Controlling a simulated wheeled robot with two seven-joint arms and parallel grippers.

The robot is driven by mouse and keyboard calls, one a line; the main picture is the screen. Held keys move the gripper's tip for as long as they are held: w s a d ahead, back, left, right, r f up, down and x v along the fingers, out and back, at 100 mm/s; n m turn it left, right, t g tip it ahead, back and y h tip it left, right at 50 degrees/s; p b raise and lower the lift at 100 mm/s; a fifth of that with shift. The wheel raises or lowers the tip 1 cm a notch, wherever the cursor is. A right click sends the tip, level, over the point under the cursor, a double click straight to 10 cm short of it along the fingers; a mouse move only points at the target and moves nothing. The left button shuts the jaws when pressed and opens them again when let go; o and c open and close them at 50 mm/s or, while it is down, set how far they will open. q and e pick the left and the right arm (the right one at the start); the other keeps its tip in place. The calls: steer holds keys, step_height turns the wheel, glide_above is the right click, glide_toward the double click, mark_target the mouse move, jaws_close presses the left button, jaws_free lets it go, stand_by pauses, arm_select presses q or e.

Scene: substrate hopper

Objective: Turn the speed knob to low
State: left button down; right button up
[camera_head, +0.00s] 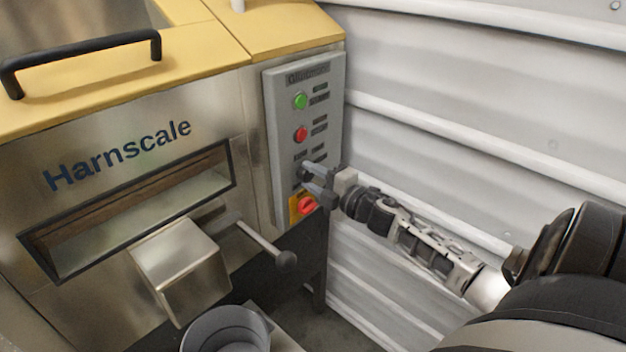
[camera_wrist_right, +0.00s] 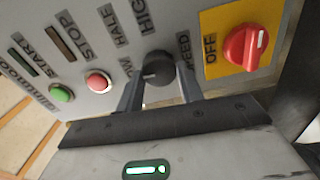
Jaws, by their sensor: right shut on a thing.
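The speed knob (camera_wrist_right: 157,67) is a round black knob on the grey control panel (camera_head: 281,190), which is on the right side of the machine's front. In the right wrist view, HALF and HIGH are readable beside it, and the LOW and SPEED labels are partly covered by my fingers. My right gripper (camera_head: 312,181) reaches in from the right and is shut on the knob, one finger on each side, as the right wrist view (camera_wrist_right: 160,92) shows. The knob's pointer setting is not clear. In the head view, the fingers mostly hide the knob. My left gripper is out of view.
A green button (camera_head: 300,101) and a red button (camera_head: 300,134) sit above the knob. A red OFF switch on a yellow plate (camera_head: 294,212) is close below. A rod lever with a dark ball end (camera_head: 287,260) juts out lower left. A corrugated white wall (camera_head: 450,110) stands right.

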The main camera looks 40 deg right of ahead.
steer(key=shift+n, duration=0.5)
steer(key=o, duration=1)
steer(key=shift+s, duration=0.1)
steer(key=s+d, duration=0.1)
steer(key=s, duration=1.4)
steer(key=shift+s+d+b, duration=0.2)
steer(key=shift+s+b, duration=0.1)
steer(key=shift+s, duration=0.05)
steer(key=shift+a+f, duration=0.1)
